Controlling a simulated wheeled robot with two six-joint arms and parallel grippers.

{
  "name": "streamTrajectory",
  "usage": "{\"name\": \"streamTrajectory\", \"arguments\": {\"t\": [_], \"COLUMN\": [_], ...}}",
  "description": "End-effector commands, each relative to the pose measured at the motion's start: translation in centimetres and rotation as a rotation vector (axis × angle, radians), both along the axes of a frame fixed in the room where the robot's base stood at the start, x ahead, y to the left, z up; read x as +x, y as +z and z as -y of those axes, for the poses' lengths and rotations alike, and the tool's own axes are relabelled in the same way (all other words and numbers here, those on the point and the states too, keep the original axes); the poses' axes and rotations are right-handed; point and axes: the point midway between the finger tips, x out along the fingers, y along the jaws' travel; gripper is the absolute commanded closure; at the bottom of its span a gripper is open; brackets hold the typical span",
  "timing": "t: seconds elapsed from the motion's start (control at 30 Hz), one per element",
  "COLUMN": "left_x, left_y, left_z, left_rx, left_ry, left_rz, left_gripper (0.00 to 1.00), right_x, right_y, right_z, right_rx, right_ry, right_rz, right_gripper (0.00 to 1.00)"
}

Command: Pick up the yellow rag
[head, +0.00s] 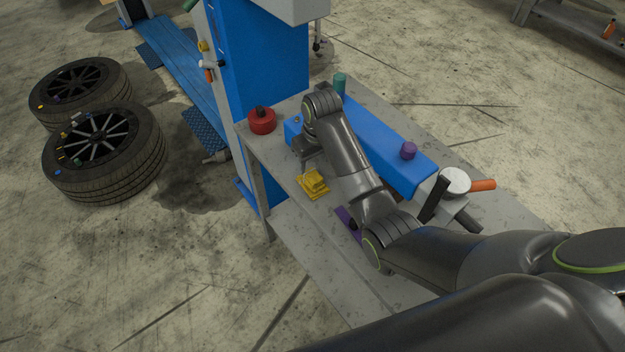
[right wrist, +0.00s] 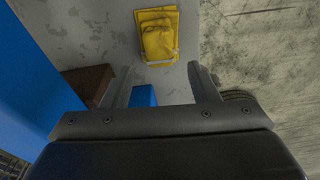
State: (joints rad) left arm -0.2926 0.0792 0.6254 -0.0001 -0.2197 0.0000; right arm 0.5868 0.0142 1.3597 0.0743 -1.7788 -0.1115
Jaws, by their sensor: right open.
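The yellow rag (head: 313,184) lies folded on the grey workbench (head: 290,185), near its left edge in the head view. In the right wrist view the rag (right wrist: 157,36) is at the top middle, beyond the fingertips and apart from them. My right gripper (head: 308,155) is above the bench beside the rag, partly hidden by its own wrist. In the right wrist view the two fingers of the right gripper (right wrist: 162,72) are spread with nothing between them. My left gripper is not in view.
A white-topped tool (head: 455,180) is at right. A blue column (head: 255,75) stands behind; wheels (head: 105,150) lie at left.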

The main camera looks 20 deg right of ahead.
Motion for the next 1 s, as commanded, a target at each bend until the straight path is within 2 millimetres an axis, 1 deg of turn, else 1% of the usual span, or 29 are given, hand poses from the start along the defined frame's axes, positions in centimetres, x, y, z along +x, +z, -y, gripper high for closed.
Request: {"name": "streamTrajectory", "arguments": {"t": [0.03,0.1,0.17,0.27,0.4,0.5,0.6,0.7,0.8,1.0], "left_x": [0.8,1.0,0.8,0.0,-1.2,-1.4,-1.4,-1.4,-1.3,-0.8], "left_y": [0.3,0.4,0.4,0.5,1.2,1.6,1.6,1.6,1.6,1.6], "left_z": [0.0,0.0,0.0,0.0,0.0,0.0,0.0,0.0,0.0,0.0], "left_rx": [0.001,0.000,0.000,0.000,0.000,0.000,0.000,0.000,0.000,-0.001], "left_ry": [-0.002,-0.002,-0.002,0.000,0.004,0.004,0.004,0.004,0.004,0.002], "left_rz": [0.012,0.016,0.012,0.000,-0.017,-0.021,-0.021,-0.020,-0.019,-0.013], "left_gripper": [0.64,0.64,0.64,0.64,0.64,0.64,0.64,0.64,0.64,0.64], "right_x": [0.1,0.2,0.2,0.3,0.3,0.4,0.5,0.7,0.7,0.7], "right_y": [-0.5,-1.2,-1.5,-2.0,-3.2,-4.6,-5.8,-6.6,-6.9,-6.9], "right_z": [0.0,0.0,0.0,0.0,0.0,0.0,0.0,-0.1,-0.1,-0.1], "right_rx": [-0.001,-0.001,-0.001,-0.001,-0.002,-0.002,-0.001,-0.001,-0.001,0.000], "right_ry": [0.000,0.000,0.000,0.000,-0.001,0.000,0.000,0.000,0.001,0.000], "right_rz": [-0.003,-0.002,0.000,-0.001,-0.003,-0.003,-0.002,-0.001,0.002,0.002], "right_gripper": [0.45,0.45,0.45,0.45,0.45,0.45,0.45,0.45,0.45,0.45]}}
